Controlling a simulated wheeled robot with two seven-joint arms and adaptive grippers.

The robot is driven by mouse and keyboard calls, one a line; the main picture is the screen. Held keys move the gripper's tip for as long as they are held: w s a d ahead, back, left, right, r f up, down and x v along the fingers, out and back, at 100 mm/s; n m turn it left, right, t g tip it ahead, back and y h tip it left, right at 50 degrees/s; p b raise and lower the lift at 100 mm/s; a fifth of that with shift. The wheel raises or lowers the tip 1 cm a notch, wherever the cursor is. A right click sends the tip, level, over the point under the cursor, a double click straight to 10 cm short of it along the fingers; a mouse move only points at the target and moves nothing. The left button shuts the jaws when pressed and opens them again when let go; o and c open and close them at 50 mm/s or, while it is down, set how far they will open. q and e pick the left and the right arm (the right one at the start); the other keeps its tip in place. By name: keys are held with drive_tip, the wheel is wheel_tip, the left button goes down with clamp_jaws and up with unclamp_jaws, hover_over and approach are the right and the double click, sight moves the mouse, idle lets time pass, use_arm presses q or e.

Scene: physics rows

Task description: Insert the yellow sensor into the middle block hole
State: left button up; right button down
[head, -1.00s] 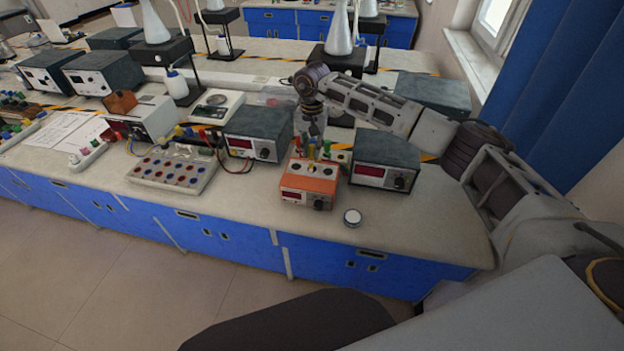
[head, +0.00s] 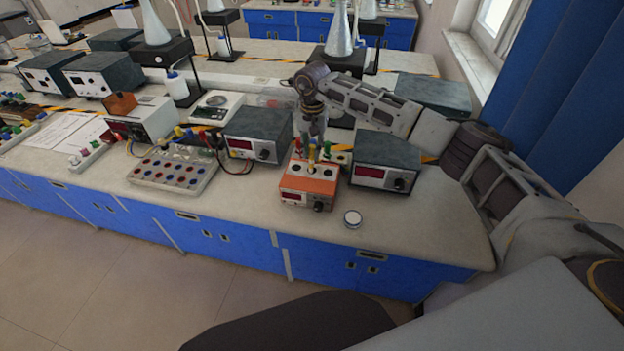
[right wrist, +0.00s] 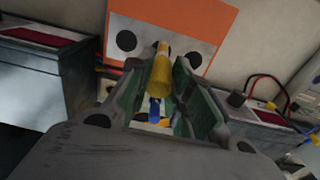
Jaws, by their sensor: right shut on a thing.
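The yellow sensor (right wrist: 160,75) is held between the pads of my right gripper (right wrist: 165,90), which is shut on it. In the head view the yellow sensor (head: 311,158) is over the middle of the orange block (head: 308,187), below my right gripper (head: 314,138). In the right wrist view the orange block (right wrist: 205,20) has a grey face with a dark hole on each side. The sensor's tip covers most of the middle hole, and I cannot tell whether it has entered. My left gripper is not in view.
Grey meters stand left (head: 258,135) and right (head: 385,160) of the block. Red and green plugs show just behind it. The bench front right is clear.

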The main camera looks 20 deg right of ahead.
drive_tip(key=shift+w+d+b, duration=0.3)
drive_tip(key=shift+w+d, duration=0.1)
drive_tip(key=shift+w, duration=0.2)
idle(0.6)
drive_tip(key=shift+f+b, duration=1.2)
drive_tip(key=shift+f, duration=0.35)
idle(2.9)
drive_tip(key=c, duration=1.2)
unclamp_jaws()
drive_tip(key=shift+d+f, duration=0.1)
drive_tip(key=shift+c, duration=0.2)
drive_tip(key=o, duration=0.4)
drive_tip(key=shift+r, duration=0.3)
drive_tip(key=shift+r+p, duration=1.55)
drive_tip(key=shift+r, duration=1.5)
